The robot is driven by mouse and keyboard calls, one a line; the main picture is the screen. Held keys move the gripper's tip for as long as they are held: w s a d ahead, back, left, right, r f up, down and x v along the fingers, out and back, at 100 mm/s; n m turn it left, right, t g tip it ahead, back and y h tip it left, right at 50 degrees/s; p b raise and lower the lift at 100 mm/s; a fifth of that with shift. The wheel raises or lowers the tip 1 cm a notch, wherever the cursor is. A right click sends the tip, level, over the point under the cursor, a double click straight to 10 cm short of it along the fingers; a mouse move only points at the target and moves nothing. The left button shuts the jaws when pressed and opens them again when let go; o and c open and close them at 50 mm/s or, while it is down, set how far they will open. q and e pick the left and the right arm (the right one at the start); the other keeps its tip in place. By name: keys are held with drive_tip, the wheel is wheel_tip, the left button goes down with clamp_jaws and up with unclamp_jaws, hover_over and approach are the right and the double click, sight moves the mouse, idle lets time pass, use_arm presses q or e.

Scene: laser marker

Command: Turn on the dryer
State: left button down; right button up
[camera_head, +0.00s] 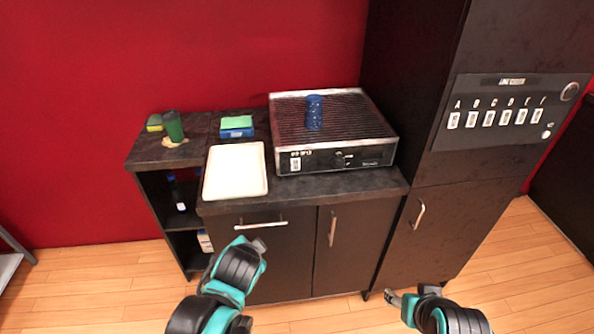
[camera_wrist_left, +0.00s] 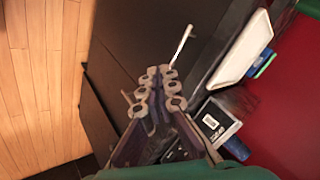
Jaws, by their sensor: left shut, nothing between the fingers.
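The dryer (camera_head: 378,125) is a dark box with a ribbed grille top, standing on the counter. A blue cylinder (camera_head: 314,113) stands upright on the grille. My left gripper (camera_head: 257,246) is in front of the cabinet, below and left of the dryer and apart from it. In the left wrist view its fingers (camera_wrist_left: 158,75) are shut and empty, and the dryer's labelled front (camera_wrist_left: 213,123) shows partly behind them. My right gripper (camera_head: 391,297) is low in front of the tall cabinet, away from the dryer; its fingers are too small to judge.
A white tray (camera_head: 236,171) lies left of the dryer. The cabinet below has protruding handles (camera_head: 261,224). A tall dark cabinet (camera_head: 450,200) with lettered switches stands right. Floor in front is open.

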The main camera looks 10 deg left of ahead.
use_arm(q)
drive_tip(key=w+d+r+m+t+y+p, duration=0.1)
drive_tip(key=w+d+m, duration=0.4)
drive_tip(key=m, duration=0.7)
drive_tip(key=w+d+r+m+t+y+p, duration=0.1)
drive_tip(key=w+d+m+t+p, duration=0.3)
drive_tip(key=w+m, duration=0.5)
drive_tip(key=d+r+m+t, duration=0.1)
drive_tip(key=d+m+t, duration=0.1)
drive_tip(key=m, duration=0.2)
drive_tip(key=shift+w+d+r+t+y, duration=0.2)
drive_tip(key=shift+r+t+y, duration=0.1)
drive_tip(key=shift+r+y, duration=0.1)
drive_tip(key=shift+w+a, duration=0.1)
drive_tip(key=shift+a, duration=0.05)
approach(296, 170)
drive_tip(key=x, duration=0.6)
drive_tip(key=shift+b, duration=0.35)
drive_tip(key=shift+w+a, duration=0.15)
drive_tip(key=shift+w, duration=0.3)
